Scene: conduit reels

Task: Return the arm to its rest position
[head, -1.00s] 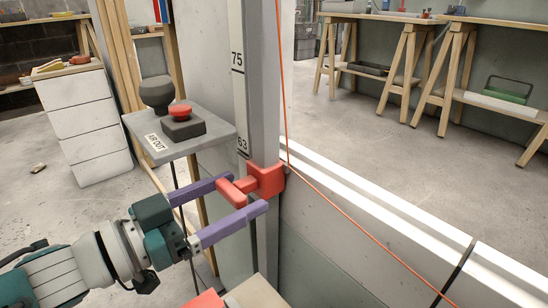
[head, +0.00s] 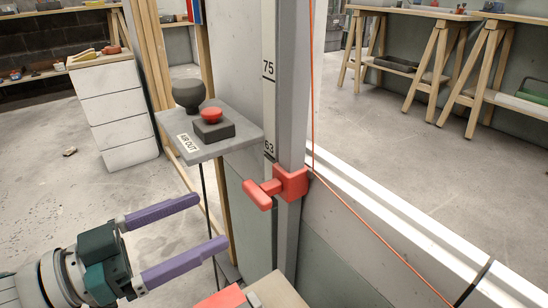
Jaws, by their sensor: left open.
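My left gripper (head: 212,222) is in the head view at the lower left. Its two purple fingers are spread apart with nothing between them. A red clamp with a handle (head: 280,186) sits on the grey upright post (head: 292,90), near the 63 mark. The fingertips are to the left of the handle and lower, apart from it. My right gripper is not in view.
A grey shelf (head: 180,133) labelled AIR OUT holds a red button (head: 211,114) and a dark knob (head: 188,95), above the gripper. An orange cord (head: 372,235) runs down to the right. White drawers (head: 116,110) stand behind, with open floor around.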

